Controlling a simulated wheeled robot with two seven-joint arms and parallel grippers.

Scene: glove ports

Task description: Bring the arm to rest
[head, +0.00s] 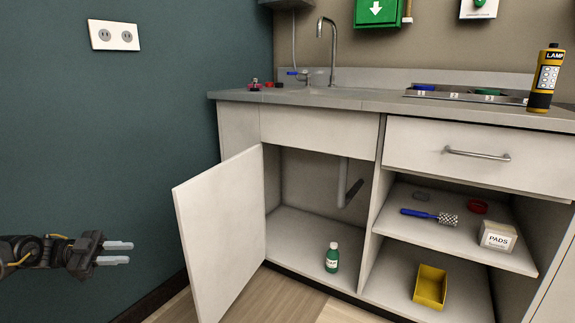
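My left gripper (117,253) is at the lower left, in front of the dark teal wall. Its two pale fingers point right with a narrow gap between them, and nothing shows in the gap. It is apart from the open cabinet door (222,232), which stands to its right. My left arm comes in from the left edge. My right gripper is not in view.
The cabinet under the sink (300,90) is open, with a green bottle (332,257) inside. Shelves at right hold a blue-handled brush (430,215), a PADS box (497,236) and a yellow bin (430,287). A yellow LAMP bottle (545,78) stands on the counter.

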